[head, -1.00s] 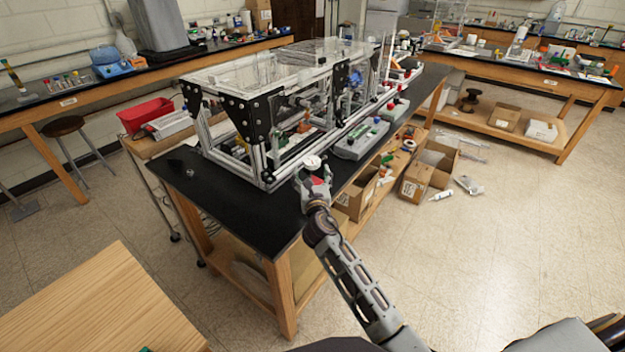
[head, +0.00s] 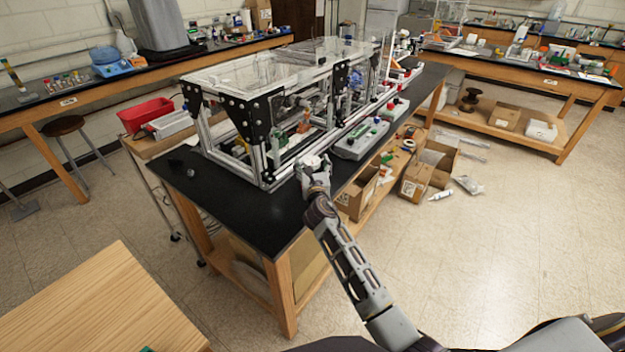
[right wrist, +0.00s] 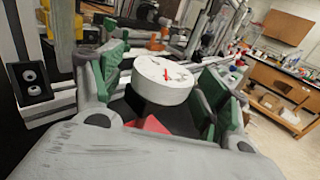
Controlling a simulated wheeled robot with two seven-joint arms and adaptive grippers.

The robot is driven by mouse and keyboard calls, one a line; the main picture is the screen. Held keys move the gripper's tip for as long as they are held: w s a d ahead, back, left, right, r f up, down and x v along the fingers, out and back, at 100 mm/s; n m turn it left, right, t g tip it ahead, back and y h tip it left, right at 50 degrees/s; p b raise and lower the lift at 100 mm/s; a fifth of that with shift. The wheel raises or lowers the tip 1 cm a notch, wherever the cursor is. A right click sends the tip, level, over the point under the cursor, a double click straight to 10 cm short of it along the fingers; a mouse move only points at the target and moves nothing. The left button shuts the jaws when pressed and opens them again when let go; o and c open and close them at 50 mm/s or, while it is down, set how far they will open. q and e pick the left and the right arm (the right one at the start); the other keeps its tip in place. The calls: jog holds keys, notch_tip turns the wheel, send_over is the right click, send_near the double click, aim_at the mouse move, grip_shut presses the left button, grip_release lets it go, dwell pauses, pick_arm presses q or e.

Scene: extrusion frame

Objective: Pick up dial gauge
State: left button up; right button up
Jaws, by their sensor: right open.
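The dial gauge (right wrist: 163,80) has a white round body with a red needle and dark marks on its face. In the right wrist view it sits between the green-padded fingers of my right gripper (right wrist: 165,95). The fingers are open, one on each side of it, and I cannot tell whether either pad touches it. In the head view the gauge (head: 312,161) shows as a small white disc at the front edge of the black bench, by the frame's near corner. My right gripper (head: 316,174) partly covers it. A red part (right wrist: 148,124) shows below the gauge. My left gripper is not in view.
The aluminium extrusion frame (head: 262,160) with clear panels stands just behind the gauge. A grey box with colored knobs (head: 360,138) lies to the right on the black bench (head: 235,205). Cardboard boxes (head: 357,198) sit below the bench.

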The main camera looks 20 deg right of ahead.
dwell(0.4)
grip_shut()
jog(key=shift+r, duration=0.1)
